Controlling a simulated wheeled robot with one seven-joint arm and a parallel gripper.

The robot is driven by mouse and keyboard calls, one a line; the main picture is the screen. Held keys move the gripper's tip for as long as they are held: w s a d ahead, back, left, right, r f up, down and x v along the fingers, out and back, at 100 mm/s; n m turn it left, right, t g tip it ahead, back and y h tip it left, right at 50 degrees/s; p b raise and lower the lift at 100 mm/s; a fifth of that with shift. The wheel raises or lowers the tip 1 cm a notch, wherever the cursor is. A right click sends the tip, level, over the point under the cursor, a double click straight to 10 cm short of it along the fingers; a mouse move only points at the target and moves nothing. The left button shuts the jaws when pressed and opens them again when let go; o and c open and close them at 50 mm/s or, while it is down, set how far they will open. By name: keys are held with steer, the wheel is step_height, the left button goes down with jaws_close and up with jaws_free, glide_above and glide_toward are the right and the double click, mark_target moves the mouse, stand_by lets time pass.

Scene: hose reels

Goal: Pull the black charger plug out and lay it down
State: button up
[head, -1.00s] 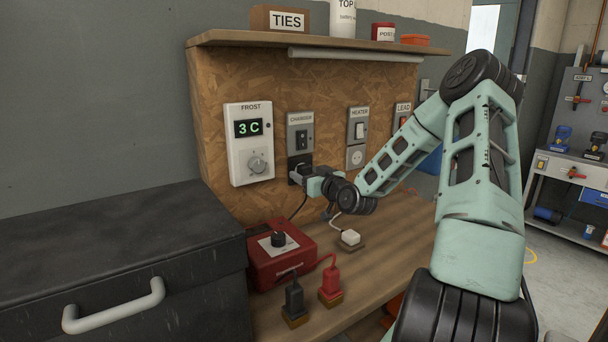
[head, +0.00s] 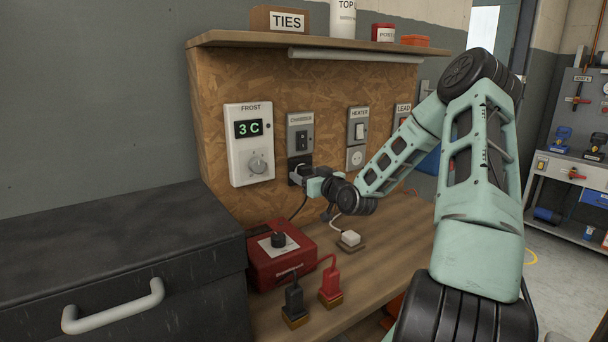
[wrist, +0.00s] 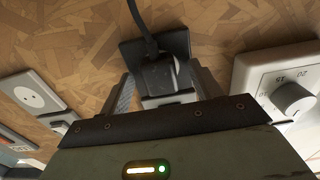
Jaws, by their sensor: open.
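The black charger plug (wrist: 160,78) sits in the black socket below the CHARGER switch (head: 300,133) on the chipboard panel. Its cord rises out of the top of the wrist view. My gripper (wrist: 162,97) is open, with one finger on each side of the plug. I cannot tell whether the fingers touch it. In the head view my gripper (head: 304,176) is up against the socket and hides most of the plug.
A FROST thermostat (head: 248,145) is just left of the socket and a HEATER switch and outlet (head: 357,138) are to its right. A red charger box (head: 279,252), clamps and a white plug (head: 350,238) stand on the wooden bench (head: 385,235). A shelf (head: 300,40) overhangs the panel.

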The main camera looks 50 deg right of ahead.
steer(key=shift+c, duration=0.3)
jaws_close()
steer(key=v, duration=0.6)
stand_by(1.0)
stand_by(0.4)
